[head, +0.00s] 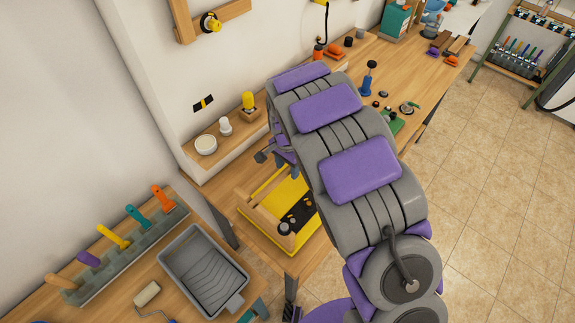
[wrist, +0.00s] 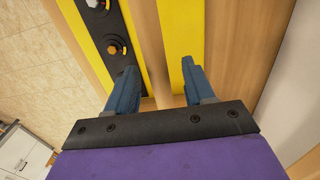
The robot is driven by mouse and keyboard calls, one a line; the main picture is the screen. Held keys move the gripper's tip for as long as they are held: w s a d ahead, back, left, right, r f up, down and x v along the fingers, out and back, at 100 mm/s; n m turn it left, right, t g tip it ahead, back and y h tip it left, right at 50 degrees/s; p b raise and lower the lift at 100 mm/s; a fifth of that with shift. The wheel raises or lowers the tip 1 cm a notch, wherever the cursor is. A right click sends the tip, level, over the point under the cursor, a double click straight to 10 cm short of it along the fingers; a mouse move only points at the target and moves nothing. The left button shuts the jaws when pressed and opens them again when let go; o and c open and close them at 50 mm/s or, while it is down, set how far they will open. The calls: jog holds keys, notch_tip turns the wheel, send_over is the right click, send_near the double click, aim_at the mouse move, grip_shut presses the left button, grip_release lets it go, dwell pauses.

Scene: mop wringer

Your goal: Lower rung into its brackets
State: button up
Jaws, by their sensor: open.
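In the head view a wooden rung (head: 262,212) lies along the left side of a yellow frame (head: 268,192) on the workbench. A black plate (head: 299,213) with round fittings is on the frame's right side. My gripper (wrist: 160,68) is open in the wrist view, its two blue-grey fingers apart above the frame. A long wooden bar (wrist: 148,40) runs between the fingers, with yellow strips (wrist: 183,25) on either side; I cannot tell whether the fingers touch it. The black plate (wrist: 102,30) is beyond the left finger. My arm hides part of the frame in the head view.
A grey paint tray (head: 203,270) and a rack of coloured-handled tools (head: 125,250) stand at the lower left. A ledge with a white bowl (head: 206,144) and a yellow-topped item (head: 248,101) runs along the wall. Tiled floor (head: 480,200) is open at right.

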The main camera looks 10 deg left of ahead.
notch_tip(320, 180, up, 17)
jog(key=p, duration=0.1)
jog(key=shift+w+a, duration=0.15)
jog(key=shift+a, duration=0.1)
dwell(0.3)
jog(key=shift+r, duration=0.1)
dwell(0.4)
